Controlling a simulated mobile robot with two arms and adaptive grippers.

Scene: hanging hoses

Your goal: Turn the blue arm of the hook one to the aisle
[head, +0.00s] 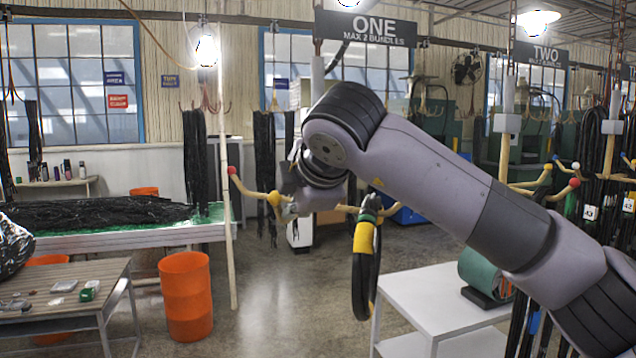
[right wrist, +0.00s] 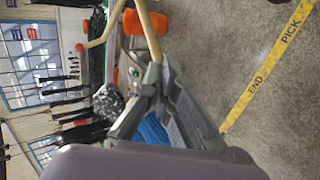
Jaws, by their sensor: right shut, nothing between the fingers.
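The hook under the sign ONE (head: 367,28) has yellow arms, largely hidden behind my right arm. Its left arm (head: 250,192) ends in a red ball (head: 233,171); a yellow ball (head: 274,199) shows beside my gripper. A black hose loop with a yellow band (head: 363,237) hangs at the right. I cannot make out a blue-tipped arm. My right gripper (head: 291,207) is shut and empty at the hook's left side. In the right wrist view, its fingertips (right wrist: 154,76) are close to a yellow arm (right wrist: 149,30); contact is unclear. My left gripper is not in view.
A white table (head: 435,300) stands below at the right. An orange barrel (head: 186,297) and a low bench (head: 65,300) stand at the left. Hook two's arms (head: 560,190) carry hoses farther right. The floor between barrel and white table is clear.

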